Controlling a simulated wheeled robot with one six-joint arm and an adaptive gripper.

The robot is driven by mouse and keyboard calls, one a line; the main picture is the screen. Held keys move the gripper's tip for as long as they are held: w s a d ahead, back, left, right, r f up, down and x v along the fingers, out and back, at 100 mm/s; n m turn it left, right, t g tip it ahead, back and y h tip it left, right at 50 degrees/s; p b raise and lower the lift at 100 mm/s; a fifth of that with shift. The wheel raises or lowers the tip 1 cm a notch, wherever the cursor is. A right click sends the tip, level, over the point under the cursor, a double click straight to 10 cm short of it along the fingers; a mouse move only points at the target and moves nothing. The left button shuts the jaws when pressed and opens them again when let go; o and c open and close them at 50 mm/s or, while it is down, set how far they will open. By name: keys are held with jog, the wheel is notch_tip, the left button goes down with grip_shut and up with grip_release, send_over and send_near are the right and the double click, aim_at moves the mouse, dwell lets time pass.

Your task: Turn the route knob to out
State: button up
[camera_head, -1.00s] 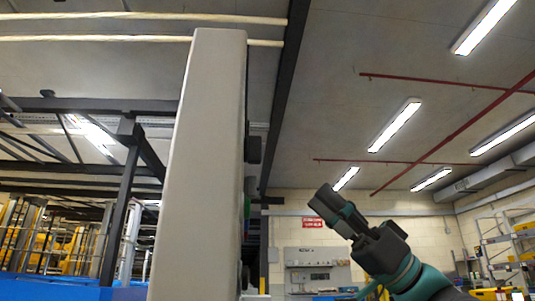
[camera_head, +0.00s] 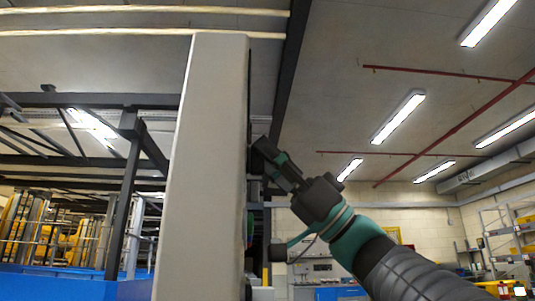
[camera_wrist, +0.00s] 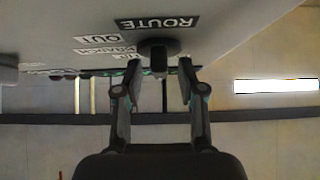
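The route knob (camera_wrist: 158,48) is a dark round knob on the face of a pale panel (camera_wrist: 225,35). An upside-down ROUTE label (camera_wrist: 157,23) sits beside it, with an OUT label (camera_wrist: 98,39) to the left. My gripper (camera_wrist: 158,72) is open in the wrist view, its two fingers apart with the knob in line between the tips. I cannot tell whether they touch it. In the head view the panel (camera_head: 203,170) shows edge-on as a tall pale slab, and my gripper (camera_head: 262,150) is close to its right side. The knob's pointer direction is unclear.
Smaller labels (camera_wrist: 97,50) and a row of dark and coloured parts lie farther along the panel. A blue surface (camera_head: 75,285) and a dark steel frame (camera_head: 125,190) stand to the left. The space right of my arm is largely free, with shelving (camera_head: 500,245) far behind.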

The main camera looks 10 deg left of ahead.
grip_shut()
jog(key=shift+m+t, duration=0.7)
jog(key=m+t+h, duration=0.4)
jog(key=m, duration=0.4)
jog(key=m+t+h+p, duration=0.1)
jog(key=m+t+h, duration=0.2)
jog(key=m, duration=0.6)
jog(key=m+t+h+p, duration=0.1)
jog(key=m+t+h, duration=0.3)
jog(key=m, duration=0.5)
jog(key=shift+w+f+t+h, duration=0.2)
jog(key=shift+t+h, duration=0.1)
jog(key=shift+t, duration=0.9)
jog(key=shift+f+m+g+h, duration=0.1)
jog(key=shift+m+g+h, duration=0.3)
jog(key=shift+m+h, duration=0.3)
